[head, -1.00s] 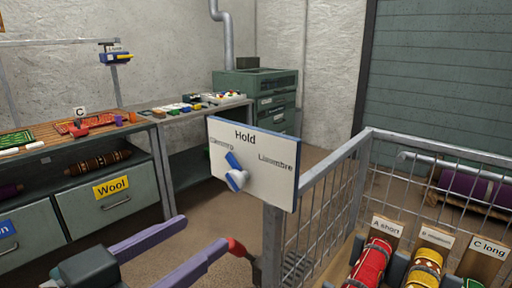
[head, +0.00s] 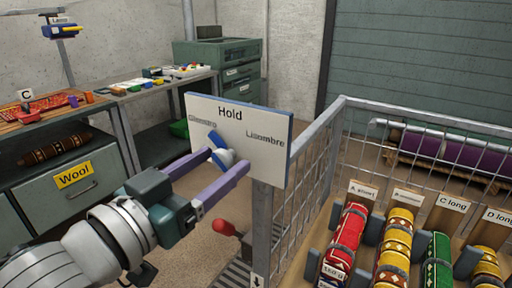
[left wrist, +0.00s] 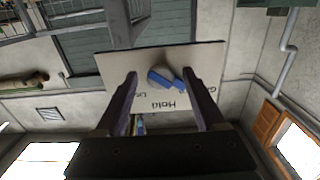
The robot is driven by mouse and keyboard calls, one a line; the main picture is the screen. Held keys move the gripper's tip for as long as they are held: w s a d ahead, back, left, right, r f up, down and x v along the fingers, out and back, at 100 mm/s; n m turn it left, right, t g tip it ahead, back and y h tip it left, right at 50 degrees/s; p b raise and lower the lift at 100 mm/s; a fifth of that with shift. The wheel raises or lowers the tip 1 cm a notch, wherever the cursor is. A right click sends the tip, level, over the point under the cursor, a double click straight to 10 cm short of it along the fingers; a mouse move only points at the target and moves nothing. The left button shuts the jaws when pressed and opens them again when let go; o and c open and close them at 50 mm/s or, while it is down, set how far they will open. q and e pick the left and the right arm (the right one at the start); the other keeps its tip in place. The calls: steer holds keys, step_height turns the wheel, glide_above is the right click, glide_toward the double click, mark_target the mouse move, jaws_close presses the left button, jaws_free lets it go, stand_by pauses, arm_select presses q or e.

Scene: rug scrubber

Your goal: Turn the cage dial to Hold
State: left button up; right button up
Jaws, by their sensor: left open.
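The cage dial has a blue pointer (head: 217,140) on a white hub, on a white board (head: 262,152) fixed to the cage's corner post. The board reads Hold at the top, Lisombre at the right and a blurred word at the left. The pointer points up and left, between the left word and Hold. My left gripper (head: 227,160) is open, its two purple fingers reaching to either side of the dial. In the left wrist view the dial (left wrist: 162,78) shows upside down between the fingertips (left wrist: 159,76); I cannot tell if they touch it. My right gripper is not in view.
The wire cage (head: 309,180) stands right of the board, with labelled rolled rugs (head: 396,245) inside. A red handle (head: 225,227) sits below the board. A bench with a Wool drawer (head: 75,178) is at the left, and a green cabinet (head: 220,55) behind.

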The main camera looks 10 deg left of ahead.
arm_select(q)
steer(key=shift+w, duration=0.1)
jaws_close()
stand_by(0.6)
